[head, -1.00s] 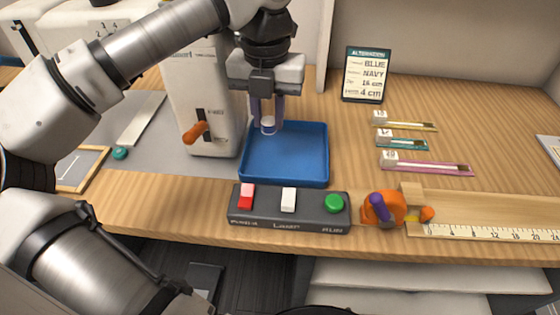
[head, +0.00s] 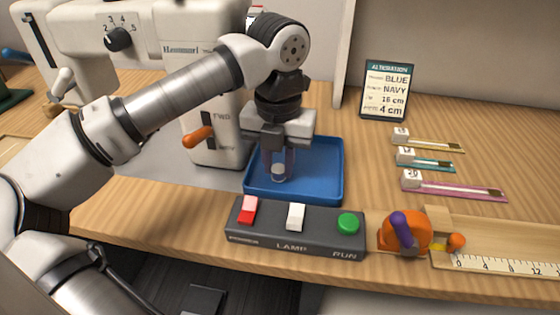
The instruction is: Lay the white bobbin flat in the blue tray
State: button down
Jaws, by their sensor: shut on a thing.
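The blue tray (head: 325,160) sits on the wooden bench, behind the switch box. My gripper (head: 278,170) points down over the left part of the tray. Its fingers are shut on the white bobbin (head: 278,169), a small pale piece low between the fingertips. The bobbin is over the tray's inside. I cannot tell whether it touches the tray floor, and its tilt is too small to make out. The fingers hide part of it.
A switch box (head: 295,228) with red, white and green buttons stands just in front of the tray. The sewing machine (head: 215,130) with an orange lever (head: 198,137) is close on the left. An orange tape holder (head: 403,232) and small labelled strips (head: 455,188) lie to the right.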

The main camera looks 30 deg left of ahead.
aim_at(279, 168)
jog(key=shift+f, duration=0.2)
jog(key=c, duration=1.2)
grip_release()
jog(key=shift+r, duration=0.15)
notch_tip(279, 168, up, 12)
jog(key=p, duration=0.2)
